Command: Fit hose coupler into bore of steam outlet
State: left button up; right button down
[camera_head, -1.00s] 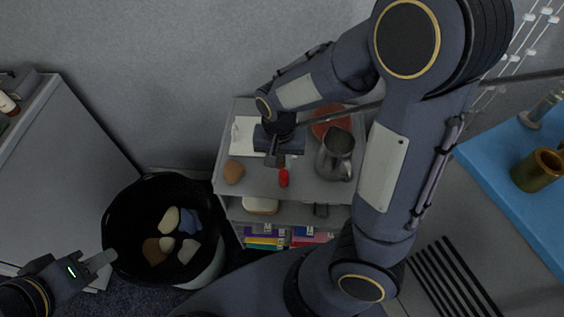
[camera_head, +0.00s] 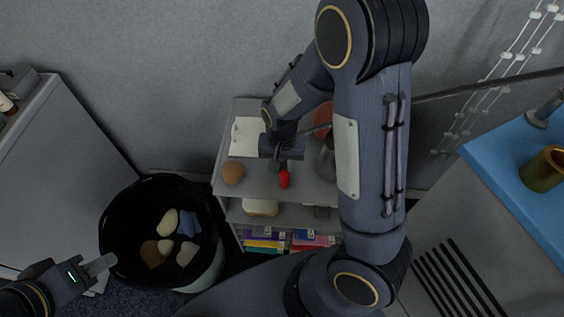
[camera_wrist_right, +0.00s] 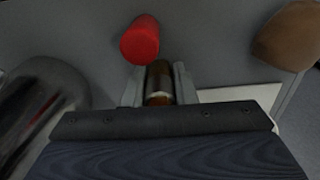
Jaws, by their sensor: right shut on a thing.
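My right gripper (camera_head: 279,164) is low over the small grey shelf unit. In the right wrist view its two fingers (camera_wrist_right: 158,88) are shut on a dark brown cylinder with a silver band (camera_wrist_right: 159,84), apparently the hose coupler. A dark hose (camera_head: 490,84) runs from near this gripper, passes behind my right arm and leaves at the right edge. A hollow brass cylinder (camera_head: 541,172), perhaps the steam outlet, stands on the blue surface at the far right, well away from the gripper. My left gripper (camera_head: 106,262) is beside the black bin; its finger gap is unclear.
On the shelf unit (camera_head: 226,191), a red cylinder (camera_head: 284,179) stands just beside the right gripper, with a brown lump (camera_head: 233,173) to the left. A metal pitcher (camera_head: 326,160) is partly hidden by my arm. The bin (camera_head: 128,200) holds several stones.

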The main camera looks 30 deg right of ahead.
jog(key=c, duration=1.2)
grip_release()
jog(key=shift+f, duration=0.1)
